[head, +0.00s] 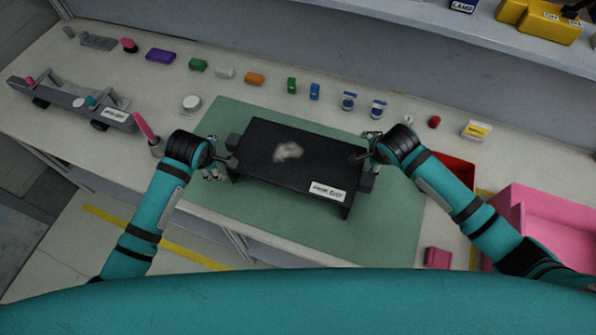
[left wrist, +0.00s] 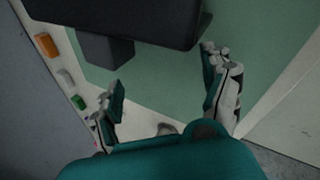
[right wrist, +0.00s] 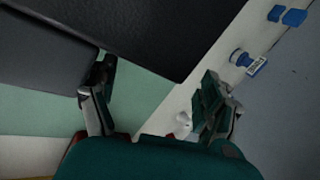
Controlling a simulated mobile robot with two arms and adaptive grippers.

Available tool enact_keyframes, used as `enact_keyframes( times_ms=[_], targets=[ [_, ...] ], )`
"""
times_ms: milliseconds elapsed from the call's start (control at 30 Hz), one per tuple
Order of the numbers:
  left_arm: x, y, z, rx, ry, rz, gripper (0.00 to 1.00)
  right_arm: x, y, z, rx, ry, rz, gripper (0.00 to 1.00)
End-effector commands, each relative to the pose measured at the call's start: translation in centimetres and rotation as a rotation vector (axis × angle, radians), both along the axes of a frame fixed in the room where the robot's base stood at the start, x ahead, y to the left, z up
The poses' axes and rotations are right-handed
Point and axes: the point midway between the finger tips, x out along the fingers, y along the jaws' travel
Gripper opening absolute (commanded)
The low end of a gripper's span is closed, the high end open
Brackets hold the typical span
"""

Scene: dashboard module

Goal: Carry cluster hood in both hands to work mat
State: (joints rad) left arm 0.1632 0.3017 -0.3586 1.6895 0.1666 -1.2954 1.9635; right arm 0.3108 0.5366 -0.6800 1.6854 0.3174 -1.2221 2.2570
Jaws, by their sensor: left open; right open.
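The cluster hood (head: 290,160) is a black box-like piece with a pale smudge on top and a white label at its front right. It sits over the green work mat (head: 390,215), and I cannot tell whether its underside touches the mat. My left gripper (head: 212,160) is open at the hood's left end, beside a grey end block. In the left wrist view the hood (left wrist: 120,20) lies ahead of the spread fingers. My right gripper (head: 372,155) is open at the hood's right end. In the right wrist view the hood's dark side (right wrist: 150,35) lies ahead of the fingers.
A grey bar-shaped part (head: 75,103) lies at the left of the bench. Several small coloured pieces line the back, including an orange block (head: 254,79). A red tray (head: 455,172) and a pink bin (head: 540,220) stand at the right. A shelf (head: 450,25) runs along the back.

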Motion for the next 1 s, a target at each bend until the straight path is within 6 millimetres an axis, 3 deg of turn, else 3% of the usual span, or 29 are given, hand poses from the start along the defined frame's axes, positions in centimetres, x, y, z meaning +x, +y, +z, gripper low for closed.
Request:
enact_keyframes(
  times_ms=[500, 667, 867, 1000],
  targets=[
    [-3.0, 0.0, 6.0, -0.002, -0.002, 0.000, 0.81, 0.0, -0.1, 0.0, -0.001, 0.001, 0.000, 0.83],
    [-3.5, 0.0, 6.9, -0.001, -0.001, 0.000, 0.81, -0.1, -0.1, 0.1, -0.001, 0.000, 0.000, 0.83],
    [-3.6, 0.0, 7.0, -0.001, 0.000, 0.000, 0.81, -1.1, 0.0, 2.2, 0.002, -0.001, 0.001, 0.83],
    [-3.6, 0.0, 7.0, -0.001, 0.000, 0.000, 0.81, -2.5, 0.0, 5.0, 0.002, -0.003, 0.001, 0.83]
  ],
)
